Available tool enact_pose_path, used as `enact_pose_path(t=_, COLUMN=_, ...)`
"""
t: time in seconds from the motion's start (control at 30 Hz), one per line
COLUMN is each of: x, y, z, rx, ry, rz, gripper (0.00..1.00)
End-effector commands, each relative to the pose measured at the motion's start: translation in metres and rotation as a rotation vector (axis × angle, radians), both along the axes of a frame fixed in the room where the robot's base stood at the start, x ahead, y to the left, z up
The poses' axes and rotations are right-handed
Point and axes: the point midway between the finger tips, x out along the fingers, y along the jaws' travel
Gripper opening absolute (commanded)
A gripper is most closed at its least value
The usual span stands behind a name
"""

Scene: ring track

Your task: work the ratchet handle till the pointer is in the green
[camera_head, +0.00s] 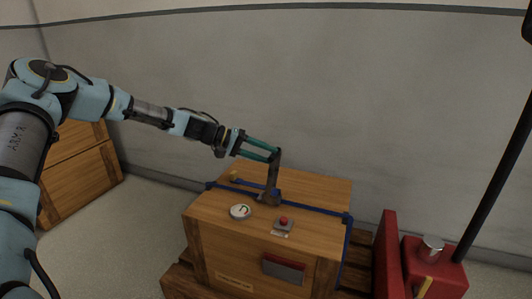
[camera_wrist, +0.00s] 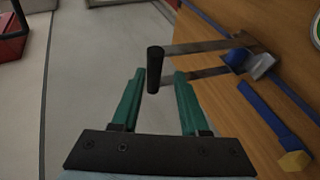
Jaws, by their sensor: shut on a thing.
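The ratchet handle (camera_head: 273,178) is a dark lever with a black cross grip, standing nearly upright from its metal base on the wooden crate (camera_head: 215,204). In the wrist view its black grip (camera_wrist: 154,70) lies between the teal fingertips. My gripper (camera_head: 278,153) is shut on this grip from the left; in the wrist view the fingers (camera_wrist: 158,77) sit either side of it. The round white gauge (camera_head: 240,211) lies on the crate top in front and to the left of the handle. Its pointer is too small to read; only its edge (camera_wrist: 317,29) shows in the wrist view.
A blue strap (camera_head: 314,208) runs across the crate top. A red button on a grey box (camera_head: 283,224) sits near the front edge. A red object with a metal cylinder (camera_head: 432,244) and a black pole (camera_head: 497,165) stand at the right. Another crate (camera_head: 82,165) stands at the left.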

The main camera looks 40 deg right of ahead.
Motion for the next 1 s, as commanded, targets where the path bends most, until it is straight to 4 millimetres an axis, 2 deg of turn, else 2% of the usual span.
enact_pose_path(t=0.03, x=-0.001, y=0.0, z=-0.002, rx=0.002, ry=0.0, rz=-0.003, gripper=0.42)
enact_pose_path(t=0.13, x=-0.002, y=0.0, z=-0.001, rx=0.001, ry=0.002, rz=-0.004, gripper=0.54)
enact_pose_path(t=0.17, x=-0.002, y=0.0, z=0.0, rx=0.0, ry=0.001, rz=-0.003, gripper=0.55)
enact_pose_path(t=0.47, x=0.0, y=0.002, z=0.003, rx=-0.003, ry=0.002, rz=-0.003, gripper=0.55)
enact_pose_path(t=0.57, x=0.006, y=0.01, z=0.008, rx=-0.003, ry=0.002, rz=-0.003, gripper=0.55)
enact_pose_path(t=1.0, x=0.045, y=0.071, z=0.039, rx=-0.001, ry=0.002, rz=-0.002, gripper=0.55)
